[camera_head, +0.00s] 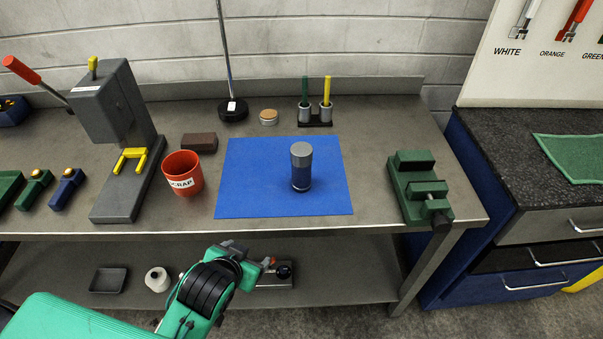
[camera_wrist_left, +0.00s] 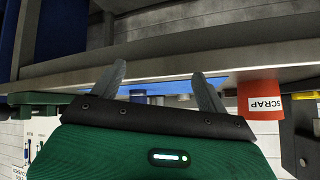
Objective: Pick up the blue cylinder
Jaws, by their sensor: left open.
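The blue cylinder (camera_head: 301,178) stands upright on the blue mat (camera_head: 245,190) on the workbench. It has a dark blue body and a grey top. My left gripper (camera_head: 252,254) is in front of the bench's front edge, to the left of and nearer than the cylinder, apart from it. In the left wrist view its two fingers (camera_wrist_left: 163,80) are spread with nothing between them. My right gripper is not in view.
A red SCRAP cup (camera_head: 183,174) and a grey press (camera_head: 120,140) stand left of the mat. A green vise (camera_head: 418,185) stands to its right. Pen holders (camera_head: 315,113) and a black stand base (camera_head: 233,111) are behind. The mat around the cylinder is clear.

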